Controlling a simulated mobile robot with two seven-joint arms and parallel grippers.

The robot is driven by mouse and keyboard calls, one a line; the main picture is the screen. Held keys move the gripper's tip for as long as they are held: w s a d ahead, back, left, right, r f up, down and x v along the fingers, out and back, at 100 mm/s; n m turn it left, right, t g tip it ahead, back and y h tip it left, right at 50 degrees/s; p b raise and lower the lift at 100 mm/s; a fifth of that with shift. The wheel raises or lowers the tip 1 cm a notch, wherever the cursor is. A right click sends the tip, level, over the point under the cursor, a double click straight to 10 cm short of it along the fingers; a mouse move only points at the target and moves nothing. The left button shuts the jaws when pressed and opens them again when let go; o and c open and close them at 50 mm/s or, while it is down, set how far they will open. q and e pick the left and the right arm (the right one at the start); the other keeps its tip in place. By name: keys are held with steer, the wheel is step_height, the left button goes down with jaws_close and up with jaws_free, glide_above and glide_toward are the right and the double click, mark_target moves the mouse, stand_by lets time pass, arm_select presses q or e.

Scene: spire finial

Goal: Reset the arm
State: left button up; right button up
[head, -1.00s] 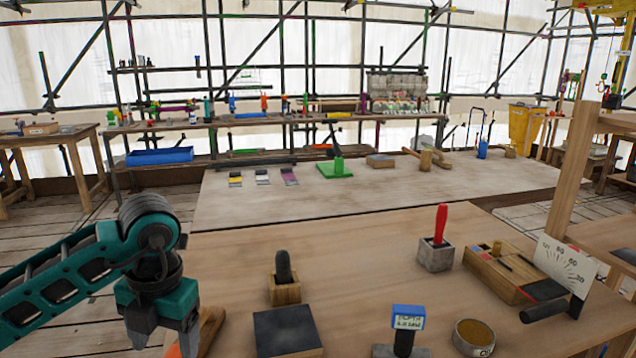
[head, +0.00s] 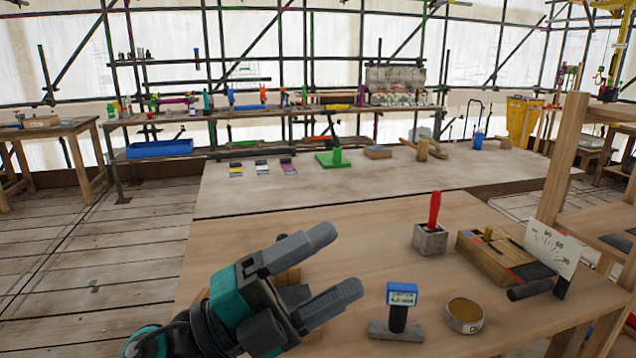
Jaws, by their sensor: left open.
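My left gripper (head: 334,262) reaches in from the lower left over the near wooden table (head: 350,232). Its two grey fingers are spread apart and point to the right, with nothing between them. The gripper hides most of a wooden block (head: 288,276) and a dark square pad behind and below it. The blue-topped stamp-like tool (head: 401,296) stands just right of the lower finger, apart from it. My right gripper is not in view.
A red-handled tool in a grey block (head: 431,238), a round tin (head: 464,315) and a wooden box (head: 492,256) stand on the table's right side. A white dial plate (head: 551,247) and wooden post (head: 566,160) stand further right. The table's middle is clear.

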arm_select(q)
steer(key=w+a+n+t+y, duration=0.4)
steer(key=a+n+t+y, duration=0.15)
steer(key=n+t, duration=0.5)
steer(key=a+f+n+y, duration=1.2)
steer(key=f+n+y, duration=0.1)
steer(key=n+y, duration=0.25)
steer(key=s+a+f+n+g, duration=0.2)
steer(key=s+f+g, duration=0.5)
steer(key=s+f, duration=0.2)
steer(key=s+a+f+n+g, duration=0.1)
steer(key=s+a+f+g, duration=0.1)
steer(key=s+f+g, duration=0.65)
steer(key=w+d+f+t+h, duration=0.1)
steer(key=w+d+f+t, duration=0.2)
steer(key=w+f+t, duration=0.2)
step_height(320, 180, down, 5)
steer(key=t, duration=0.3)
steer(key=shift+w+r+h, duration=0.15)
steer(key=shift+r+h, duration=0.05)
steer(key=shift+h, duration=0.1)
